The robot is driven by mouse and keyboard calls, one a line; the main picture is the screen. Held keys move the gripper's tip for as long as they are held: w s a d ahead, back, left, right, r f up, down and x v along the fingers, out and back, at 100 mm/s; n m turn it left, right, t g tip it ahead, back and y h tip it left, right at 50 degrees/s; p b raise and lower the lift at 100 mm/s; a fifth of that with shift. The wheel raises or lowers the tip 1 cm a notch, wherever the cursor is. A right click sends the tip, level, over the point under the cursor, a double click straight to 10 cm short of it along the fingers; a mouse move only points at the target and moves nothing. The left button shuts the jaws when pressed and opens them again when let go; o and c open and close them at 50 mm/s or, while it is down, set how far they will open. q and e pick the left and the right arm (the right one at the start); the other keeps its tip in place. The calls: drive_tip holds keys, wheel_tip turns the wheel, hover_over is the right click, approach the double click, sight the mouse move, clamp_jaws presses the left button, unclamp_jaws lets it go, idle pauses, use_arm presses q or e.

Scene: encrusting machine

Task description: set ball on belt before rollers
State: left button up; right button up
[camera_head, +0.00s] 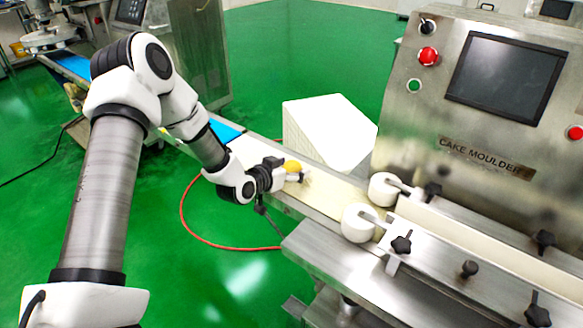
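A yellow ball (292,166) is at the fingers of my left gripper (299,176), over the pale conveyor belt (335,197). The near finger covers the ball's lower part, and the far finger is hidden. I cannot tell whether the fingers press on the ball or whether it touches the belt. The two white rollers, one in front (358,223) and one behind (384,189), stand farther right along the belt. My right gripper is not in view.
The steel cake moulder (480,125) with its dark screen stands at the right. A white block-shaped thing (325,130) is behind the belt. A blue belt section (226,131) lies to the left. The belt between the gripper and the rollers is clear.

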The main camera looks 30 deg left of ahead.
use_arm(q)
drive_tip(key=shift+r, duration=0.15)
drive_tip(key=shift+s+r, duration=0.1)
drive_tip(key=shift+s, duration=0.05)
drive_tip(key=p+v, duration=0.4)
drive_tip(key=v, duration=0.7)
drive_tip(key=shift+s, duration=0.35)
